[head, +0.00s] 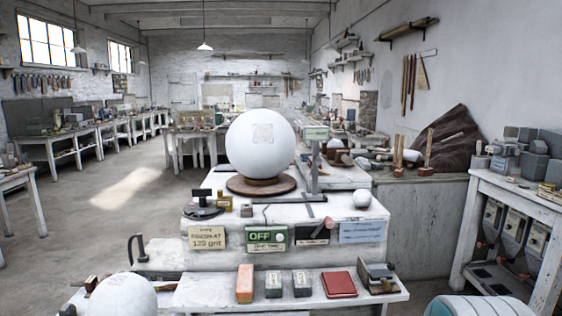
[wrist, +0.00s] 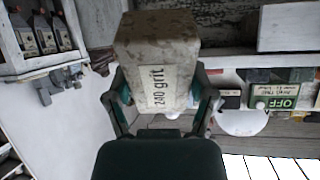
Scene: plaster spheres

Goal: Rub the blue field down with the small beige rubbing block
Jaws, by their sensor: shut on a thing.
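My gripper (wrist: 162,98) is shut on a beige block (wrist: 157,42) with a "240 grit" label, in the wrist view. The fingers press its two sides, and the block sticks out past them. A large white sphere (head: 260,160) stands on a brown round base (head: 262,186) on the white bench in the head view. A grey patterned square (head: 263,133) shows on its upper front. I cannot make out a clearly blue field on it. My gripper and the block do not show in the head view, so their distance from the sphere cannot be told.
A front shelf holds an orange block (head: 244,283), two grey blocks and a red pad (head: 339,284). A small ball (head: 362,199) and an upright post (head: 314,162) stand near the sphere. A green OFF sign (head: 267,238) is on the bench front. Open floor lies left.

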